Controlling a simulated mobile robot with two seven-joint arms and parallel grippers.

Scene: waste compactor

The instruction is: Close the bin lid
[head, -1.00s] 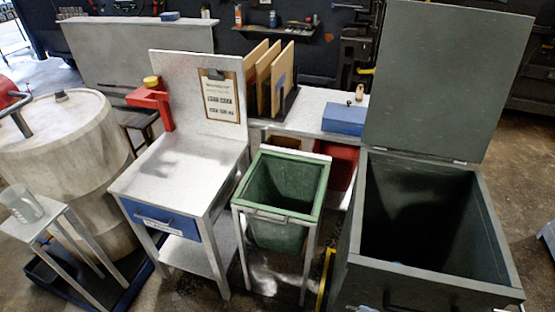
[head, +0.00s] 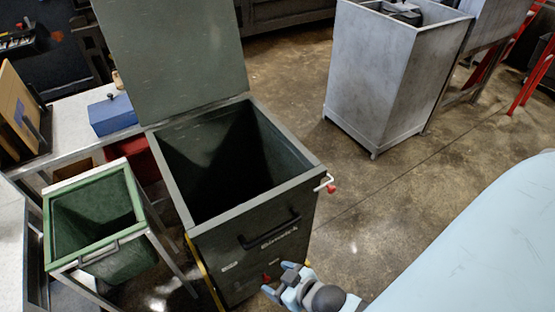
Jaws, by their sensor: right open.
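The dark grey-green bin (head: 262,248) stands left of centre, with a black handle on its front and a dark, empty-looking inside. Its lid (head: 172,55) stands open and upright at the back edge, running out of the top of the picture. My right gripper (head: 279,283) is low in the picture, just in front of the bin's lower front as seen here, and is open with nothing seen between its fingers. Whether it touches the bin cannot be told. My left gripper does not show.
A green bin (head: 115,262) in a metal frame stands left of the dark bin. A blue box (head: 112,115) sits on the bench behind. A small red-tipped lever (head: 330,188) sticks out at the bin's right corner. A tall grey cabinet (head: 385,80) stands back right. Bare floor lies between.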

